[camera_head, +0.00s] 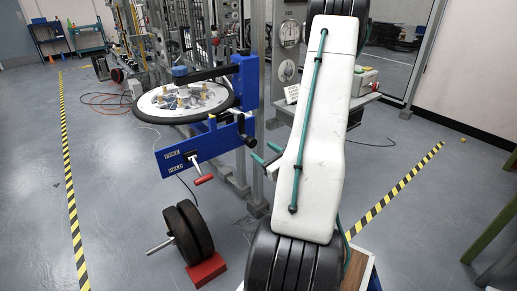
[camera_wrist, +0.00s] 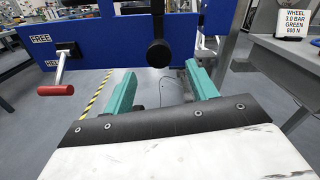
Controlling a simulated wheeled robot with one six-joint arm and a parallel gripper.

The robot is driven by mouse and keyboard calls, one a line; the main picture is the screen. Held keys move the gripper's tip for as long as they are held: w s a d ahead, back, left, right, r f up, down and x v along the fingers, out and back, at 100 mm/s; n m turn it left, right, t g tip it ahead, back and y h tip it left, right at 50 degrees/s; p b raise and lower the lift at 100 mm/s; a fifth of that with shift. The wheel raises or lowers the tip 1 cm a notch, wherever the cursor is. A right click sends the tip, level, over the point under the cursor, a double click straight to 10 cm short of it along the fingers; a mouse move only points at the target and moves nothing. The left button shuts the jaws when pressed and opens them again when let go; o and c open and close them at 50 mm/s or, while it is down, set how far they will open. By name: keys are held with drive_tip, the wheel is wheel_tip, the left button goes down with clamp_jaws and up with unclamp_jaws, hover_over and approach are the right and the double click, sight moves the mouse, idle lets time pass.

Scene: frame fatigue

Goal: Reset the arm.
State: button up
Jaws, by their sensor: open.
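My gripper (camera_wrist: 160,70) shows in the wrist view as two teal fingers standing wide apart, with nothing between them. In the head view my gripper (camera_head: 262,152) pokes out to the left from behind my white arm link, which hides most of the wrist. The fingers point toward the blue fixture (camera_head: 212,142), which also fills the top of the wrist view (camera_wrist: 110,38). A black knob (camera_wrist: 159,53) on it appears just beyond the fingers. I cannot tell the exact gap; no contact is visible.
A wheel (camera_head: 183,102) with small parts on it lies flat beside the fixture. A red-handled crank (camera_head: 203,180) sticks out below. Black discs (camera_head: 188,232) on a red block (camera_head: 207,270) stand on the floor. Grey posts stand behind. Open floor lies left, past striped tape (camera_head: 72,205).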

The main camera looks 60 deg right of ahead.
drive_tip(key=shift+s+a, duration=0.1)
drive_tip(key=shift+s, duration=0.1)
idle(0.5)
drive_tip(key=w+a+r+n+g+y, duration=0.1)
drive_tip(key=a+r+n+g+y, duration=0.35)
drive_tip(key=a+n+y, duration=0.65)
drive_tip(key=a+r+n+g+y, duration=0.3)
drive_tip(key=a+n+g+y, duration=0.3)
drive_tip(key=a, duration=0.8)
drive_tip(key=s+a+r+n+g+h, duration=0.2)
drive_tip(key=s+a+r+n+h, duration=0.3)
drive_tip(key=n, duration=0.5)
drive_tip(key=s+a+r+n+g+h, duration=0.3)
drive_tip(key=s+a+r+n+h, duration=0.2)
drive_tip(key=n, duration=0.5)
wheel_tip(320, 180, up, 3)
drive_tip(key=shift+a+r+n+h, duration=0.1)
drive_tip(key=shift+a+n+h, duration=0.2)
drive_tip(key=shift+a+h, duration=0.5)
